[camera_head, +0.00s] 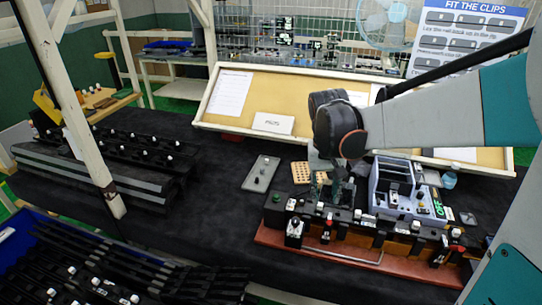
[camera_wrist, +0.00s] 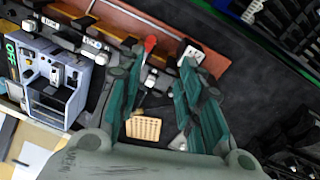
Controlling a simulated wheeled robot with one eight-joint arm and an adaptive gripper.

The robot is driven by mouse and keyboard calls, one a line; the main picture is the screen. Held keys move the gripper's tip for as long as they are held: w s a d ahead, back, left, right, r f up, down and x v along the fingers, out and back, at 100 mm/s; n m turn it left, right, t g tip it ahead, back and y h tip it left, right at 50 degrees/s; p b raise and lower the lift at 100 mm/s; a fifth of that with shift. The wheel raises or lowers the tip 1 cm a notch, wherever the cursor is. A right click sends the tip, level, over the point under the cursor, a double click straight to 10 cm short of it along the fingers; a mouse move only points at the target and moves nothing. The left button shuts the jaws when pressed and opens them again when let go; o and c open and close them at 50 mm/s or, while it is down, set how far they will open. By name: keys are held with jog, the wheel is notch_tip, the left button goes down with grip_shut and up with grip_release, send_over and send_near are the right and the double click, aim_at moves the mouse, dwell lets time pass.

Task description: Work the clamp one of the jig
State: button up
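The jig (camera_head: 270,238) is a long red-brown base with a dark rail carrying several white-and-black clips. A clamp with a pale body and dark top (camera_head: 294,230) stands at its left end; another with a red handle (camera_head: 440,256) stands at its right end. Which one is clamp one is not marked legibly. My gripper (camera_head: 332,190) hangs over the rail's back edge, right of the left clamp. In the wrist view its green-padded fingers (camera_wrist: 163,98) are apart with nothing gripped. Beyond the fingertips show a red handle (camera_wrist: 149,44) and a pale block (camera_wrist: 190,54).
A grey control box (camera_head: 392,190) stands close behind the jig, right of my gripper. A tan perforated block (camera_head: 301,172) and a grey plate (camera_head: 261,173) lie behind it. A blue bin (camera_head: 22,236) of dark strips is at front left. The dark mat between is mostly clear.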

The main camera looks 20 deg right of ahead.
aim_at(329, 222)
jog(key=shift+m+g, duration=0.4)
jog(key=d+f, duration=0.1)
jog(key=f, duration=0.3)
jog(key=d+f+b, duration=0.1)
jog(key=f, duration=0.4)
jog(key=d+f, duration=0.1)
jog(key=f, duration=0.4)
jog(key=shift+d+f+b, duration=0.1)
jog(key=shift+d+b, duration=0.15)
jog(key=shift+b, duration=0.05)
grip_shut()
